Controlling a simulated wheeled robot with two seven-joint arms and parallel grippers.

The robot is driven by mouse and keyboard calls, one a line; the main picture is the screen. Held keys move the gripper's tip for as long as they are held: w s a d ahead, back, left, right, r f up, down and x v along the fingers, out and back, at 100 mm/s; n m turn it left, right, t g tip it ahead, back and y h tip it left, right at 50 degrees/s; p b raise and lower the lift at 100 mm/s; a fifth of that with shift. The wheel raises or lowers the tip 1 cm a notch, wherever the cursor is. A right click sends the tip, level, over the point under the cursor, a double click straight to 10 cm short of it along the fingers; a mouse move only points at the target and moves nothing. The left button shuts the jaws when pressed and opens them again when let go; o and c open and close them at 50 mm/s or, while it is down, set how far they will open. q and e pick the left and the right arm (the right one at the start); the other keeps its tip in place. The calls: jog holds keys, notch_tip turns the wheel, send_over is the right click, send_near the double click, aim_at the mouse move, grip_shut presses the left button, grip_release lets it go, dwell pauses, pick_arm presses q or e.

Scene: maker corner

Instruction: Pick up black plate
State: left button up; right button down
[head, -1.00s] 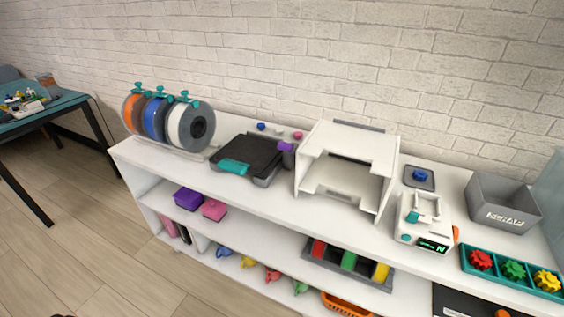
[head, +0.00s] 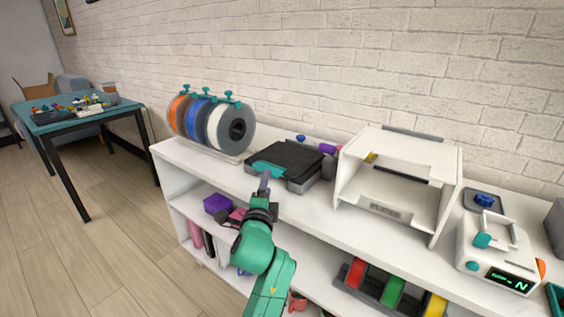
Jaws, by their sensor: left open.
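The black plate (head: 289,155) lies flat on a dark grey base on the white shelf's top, with a teal tab (head: 266,170) at its front. My left gripper (head: 264,183) is open, just in front of the teal tab at the shelf's front edge. It overlaps the tab's front in the picture; I cannot tell whether they touch. My right gripper is out of view.
Spools in a rack (head: 211,124) stand left of the plate. A white open-fronted box (head: 405,160) stands to its right, with a purple piece (head: 328,149) between. A white scale (head: 495,252) is further right. The brick wall is behind.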

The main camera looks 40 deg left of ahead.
aim_at(272, 165)
pick_arm(q)
jog(key=x, duration=1)
jog(key=shift+w+f, duration=0.15)
jog(key=shift+d, duration=0.1)
grip_shut()
